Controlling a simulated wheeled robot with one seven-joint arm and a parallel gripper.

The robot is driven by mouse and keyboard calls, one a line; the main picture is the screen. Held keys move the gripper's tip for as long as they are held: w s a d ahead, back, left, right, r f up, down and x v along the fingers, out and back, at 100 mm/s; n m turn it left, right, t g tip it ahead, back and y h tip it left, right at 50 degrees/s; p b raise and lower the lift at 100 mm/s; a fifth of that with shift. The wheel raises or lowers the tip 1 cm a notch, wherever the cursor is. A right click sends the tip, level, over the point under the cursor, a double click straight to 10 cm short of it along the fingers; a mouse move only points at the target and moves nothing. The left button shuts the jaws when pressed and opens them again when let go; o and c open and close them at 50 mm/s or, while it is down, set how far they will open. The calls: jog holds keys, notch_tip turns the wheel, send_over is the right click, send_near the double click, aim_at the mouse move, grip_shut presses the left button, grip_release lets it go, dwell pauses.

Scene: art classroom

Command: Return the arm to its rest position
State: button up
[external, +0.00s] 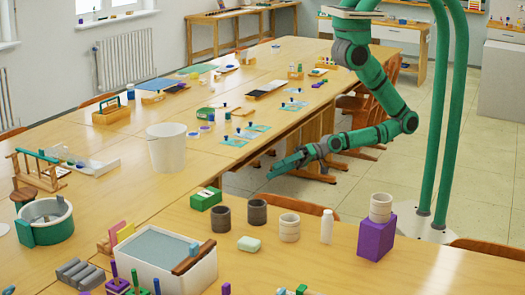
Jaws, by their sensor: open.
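My arm (375,80) is green with dark grey joints and hangs from the upper right. It bends at the elbow near the right and reaches back left. My gripper (285,168) is at its end, over the gap between the long table and the front table. It is open, with no object visible in it. It is apart from the green box (205,198) and the cups on the front table.
The front table (425,270) holds a dark cup (257,212), a beige cup (289,227), a white bottle (327,227), a purple block (376,236) with a cup on top, and a white tub (205,274). A white bucket (167,148) stands on the long table. Chairs (365,108) stand behind my arm.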

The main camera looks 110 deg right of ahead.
jog(key=s+d+r+n+h, duration=0.2)
jog(key=s+d+n, duration=0.1)
jog(key=s, duration=0.4)
jog(key=s+d+r+n+h, duration=0.1)
jog(key=s+d+n, duration=0.2)
jog(key=s+d, duration=0.2)
jog(key=s, duration=0.2)
jog(key=shift+s+r+h, duration=0.3)
jog(key=shift+r+h, duration=0.1)
